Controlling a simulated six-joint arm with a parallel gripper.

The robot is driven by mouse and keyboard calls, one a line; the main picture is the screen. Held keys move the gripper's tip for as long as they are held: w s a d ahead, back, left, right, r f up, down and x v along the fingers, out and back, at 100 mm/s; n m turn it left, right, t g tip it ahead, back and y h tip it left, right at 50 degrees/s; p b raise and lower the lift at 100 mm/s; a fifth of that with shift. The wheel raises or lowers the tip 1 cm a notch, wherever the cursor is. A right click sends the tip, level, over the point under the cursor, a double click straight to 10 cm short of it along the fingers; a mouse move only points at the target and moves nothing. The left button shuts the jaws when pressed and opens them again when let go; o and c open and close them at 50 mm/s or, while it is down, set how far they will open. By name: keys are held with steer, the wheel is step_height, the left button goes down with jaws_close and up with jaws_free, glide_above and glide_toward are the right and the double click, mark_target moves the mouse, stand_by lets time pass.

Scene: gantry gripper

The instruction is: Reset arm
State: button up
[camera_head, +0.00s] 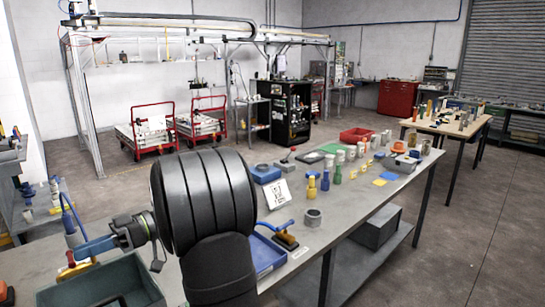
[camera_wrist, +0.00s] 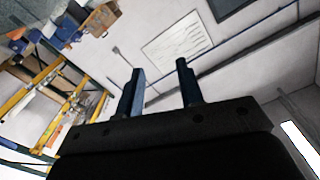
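My gripper (camera_wrist: 160,78) shows in the wrist view as two dark blue fingers standing apart, with nothing between them. It is open and empty. It faces away from the bench, toward a wall and shelving seen at a tilt. In the head view, my large black arm fills the middle front. My gripper (camera_head: 95,246) sticks out to its left, above the grey bench (camera_head: 334,228) near a dark green bin (camera_head: 97,285). The arm hides part of the bench behind it.
Bottles, cups and blocks crowd the bench on the right. A blue tray (camera_head: 265,254), a grey ring (camera_head: 313,217) and a blue-handled tool (camera_head: 285,240) lie just right of my arm. A red bin (camera_head: 355,135) stands at the bench's far end. The aisle floor on the right is clear.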

steer(key=w+a+r+m, duration=0.2)
steer(key=w+a+m, duration=0.4)
steer(key=w, duration=0.2)
steer(key=w+a+r+m, duration=0.1)
steer(key=w+a+m, duration=0.6)
steer(key=w, duration=0.2)
steer(key=shift+a+r, duration=0.15)
steer(key=shift+r, duration=0.25)
stand_by(0.3)
